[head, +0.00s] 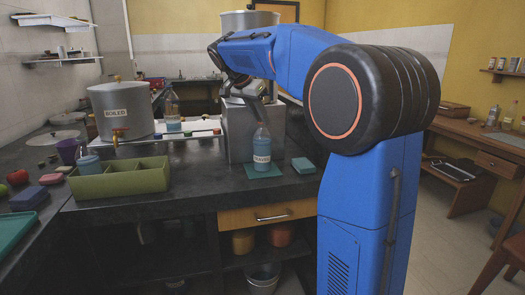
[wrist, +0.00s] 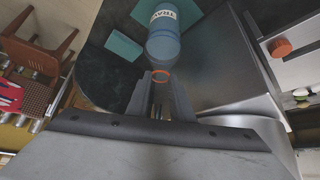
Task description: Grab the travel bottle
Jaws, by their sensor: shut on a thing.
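The travel bottle (head: 262,146) is clear with blue liquid and a white label. It stands upright on a green mat (head: 282,171) near the counter's front edge. My gripper (head: 262,108) comes down from above and is shut on the bottle's top. In the wrist view, the fingertips (wrist: 161,82) close around the neck, with an orange ring showing between them. The bottle (wrist: 163,45) stretches away beyond them, its label partly readable. The cap is mostly hidden by the fingers.
A steel block (head: 237,130) stands close behind the bottle. A green divided tray (head: 150,180), a pot labelled BOILED (head: 120,108) and another bottle (head: 172,112) are to the left.

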